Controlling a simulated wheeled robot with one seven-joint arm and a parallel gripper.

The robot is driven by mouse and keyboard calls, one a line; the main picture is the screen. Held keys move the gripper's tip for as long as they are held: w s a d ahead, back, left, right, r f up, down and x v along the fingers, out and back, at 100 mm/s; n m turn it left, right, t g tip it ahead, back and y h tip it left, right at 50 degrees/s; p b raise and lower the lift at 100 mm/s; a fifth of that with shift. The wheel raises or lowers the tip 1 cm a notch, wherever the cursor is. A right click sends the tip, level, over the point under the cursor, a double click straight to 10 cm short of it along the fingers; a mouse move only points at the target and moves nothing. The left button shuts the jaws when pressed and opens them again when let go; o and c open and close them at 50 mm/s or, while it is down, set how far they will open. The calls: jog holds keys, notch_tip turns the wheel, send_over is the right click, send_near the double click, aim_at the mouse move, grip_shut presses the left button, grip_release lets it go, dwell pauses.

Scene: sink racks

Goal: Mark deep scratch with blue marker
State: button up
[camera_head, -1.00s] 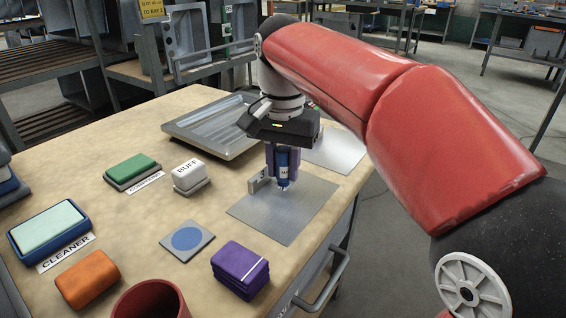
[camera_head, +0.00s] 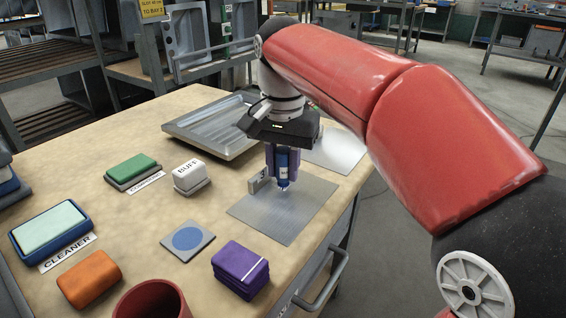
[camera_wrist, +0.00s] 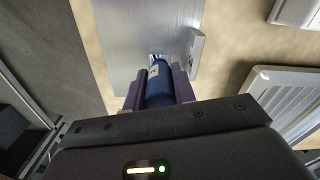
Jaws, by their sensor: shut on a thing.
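My gripper (camera_head: 283,168) is shut on the blue marker (camera_head: 283,163), which is held upright with its tip pointing down. The tip is at or just above a flat metal sheet (camera_head: 300,215); I cannot tell whether it touches. In the wrist view the blue marker (camera_wrist: 158,88) sits between the two purple-grey fingers over the metal sheet (camera_wrist: 130,40). A small upright grey block (camera_head: 258,182) stands at the sheet's left edge, beside the gripper. No deep scratch can be made out clearly; fine lines show on the sheet.
A metal sink tray (camera_head: 205,135) lies behind my gripper. A second sheet (camera_head: 340,153) lies to its right. A white BUFF block (camera_head: 189,175), green pad (camera_head: 133,166), CLEANER tray (camera_head: 22,250), orange block (camera_head: 88,278), blue-dot tile (camera_head: 188,241), purple block (camera_head: 240,267) and red cup (camera_head: 150,300) stand around.

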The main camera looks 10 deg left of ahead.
aim_at(283, 151)
jog(key=shift+f, duration=0.1)
dwell(0.5)
notch_tip(283, 151, up, 5)
jog(key=p, duration=0.5)
jog(key=shift+r+p, duration=0.5)
jog(key=shift+r, duration=0.55)
